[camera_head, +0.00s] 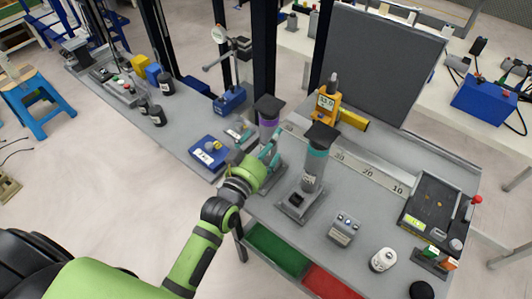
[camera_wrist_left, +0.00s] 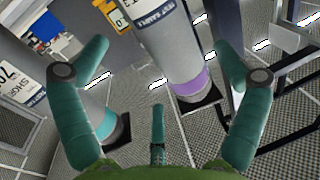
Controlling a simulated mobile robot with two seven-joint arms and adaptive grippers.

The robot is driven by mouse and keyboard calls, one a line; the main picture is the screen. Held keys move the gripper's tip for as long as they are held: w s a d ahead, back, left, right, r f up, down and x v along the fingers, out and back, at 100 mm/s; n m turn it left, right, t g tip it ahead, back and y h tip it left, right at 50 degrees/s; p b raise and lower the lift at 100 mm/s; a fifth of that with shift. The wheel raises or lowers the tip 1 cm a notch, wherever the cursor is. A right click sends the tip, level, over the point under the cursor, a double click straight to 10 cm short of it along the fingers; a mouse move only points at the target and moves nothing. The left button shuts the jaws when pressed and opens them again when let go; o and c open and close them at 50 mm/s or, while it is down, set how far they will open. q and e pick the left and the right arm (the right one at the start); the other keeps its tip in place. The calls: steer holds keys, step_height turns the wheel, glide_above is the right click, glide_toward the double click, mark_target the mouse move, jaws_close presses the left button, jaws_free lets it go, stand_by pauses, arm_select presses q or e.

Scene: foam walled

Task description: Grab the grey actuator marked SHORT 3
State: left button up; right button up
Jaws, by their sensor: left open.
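Two grey upright cylindrical actuators stand on the bench. One has a teal band (camera_head: 313,166), the other a purple band (camera_head: 267,120). In the left wrist view, the teal-banded one (camera_wrist_left: 20,85) is at the left, with a label that seems to read SHORT; its number is unclear. My right gripper is not in view.
A yellow meter (camera_head: 327,104) stands behind the teal-banded actuator, before a dark panel (camera_head: 382,62). A ruler strip (camera_head: 365,172) runs to its right. A grey switch box (camera_head: 343,228) and white bottle (camera_head: 383,260) stand at the front. A blue box (camera_head: 208,152) sits left of my gripper.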

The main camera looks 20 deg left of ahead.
mark_target(268, 134)
arm_select(q)
steer(key=w+p, duration=0.1)
steer(key=w, duration=0.3)
steer(key=shift+w+d+r, duration=0.1)
steer(key=shift+w+r, duration=0.05)
steer(key=shift+w, duration=0.05)
steer(key=c, duration=1.8)
steer(key=shift+r, duration=0.25)
